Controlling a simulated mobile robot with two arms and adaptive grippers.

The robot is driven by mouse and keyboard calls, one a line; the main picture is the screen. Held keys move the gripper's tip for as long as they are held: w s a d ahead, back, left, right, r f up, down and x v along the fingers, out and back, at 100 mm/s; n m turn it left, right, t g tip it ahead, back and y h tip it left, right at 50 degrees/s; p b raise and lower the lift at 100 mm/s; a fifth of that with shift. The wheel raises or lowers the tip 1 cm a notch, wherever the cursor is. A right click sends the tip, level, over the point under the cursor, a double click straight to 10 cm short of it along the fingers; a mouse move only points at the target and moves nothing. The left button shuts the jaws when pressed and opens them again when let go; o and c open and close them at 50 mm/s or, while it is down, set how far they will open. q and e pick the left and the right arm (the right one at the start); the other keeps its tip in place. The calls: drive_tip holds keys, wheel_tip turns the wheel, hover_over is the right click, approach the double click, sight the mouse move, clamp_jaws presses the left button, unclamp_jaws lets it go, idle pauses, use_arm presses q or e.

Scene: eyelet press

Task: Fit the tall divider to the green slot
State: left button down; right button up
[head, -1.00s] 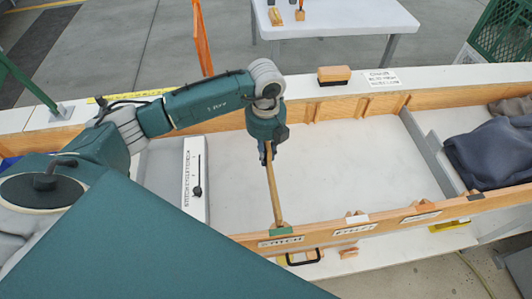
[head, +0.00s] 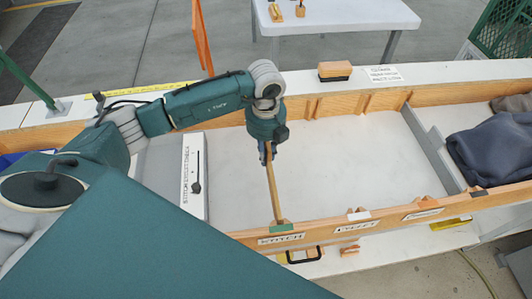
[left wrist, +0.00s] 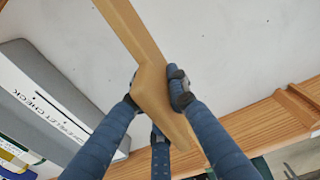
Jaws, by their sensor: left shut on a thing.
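The tall divider (head: 272,190) is a tan wooden panel, seen nearly edge-on in the head view. My left gripper (head: 267,155) is shut on its upper far part, above the long wooden drawer. The divider's near end meets the front rail by the green tag (head: 281,227) in the picture; I cannot tell whether it sits in a slot. The far end is hidden behind my gripper and arm. In the left wrist view, my left gripper's fingers (left wrist: 155,92) press on both sides of the divider (left wrist: 125,25). My right gripper is not in view.
The front rail (head: 320,232) carries a white tag (head: 358,215) and paper labels. Wooden guide blocks (head: 365,103) line the back rail. A grey partition (head: 432,150) and dark cloth (head: 495,150) are at right, a grey-white box (head: 192,178) at left. The drawer's middle floor is bare.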

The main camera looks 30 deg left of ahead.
use_arm(q)
drive_tip(key=shift+f+b, duration=1.05)
drive_tip(key=shift+f, duration=0.4)
drive_tip(key=c, duration=1.6)
unclamp_jaws()
drive_tip(key=shift+r+p, duration=1.85)
drive_tip(key=shift+r, duration=0.65)
drive_tip(key=shift+r, duration=0.1)
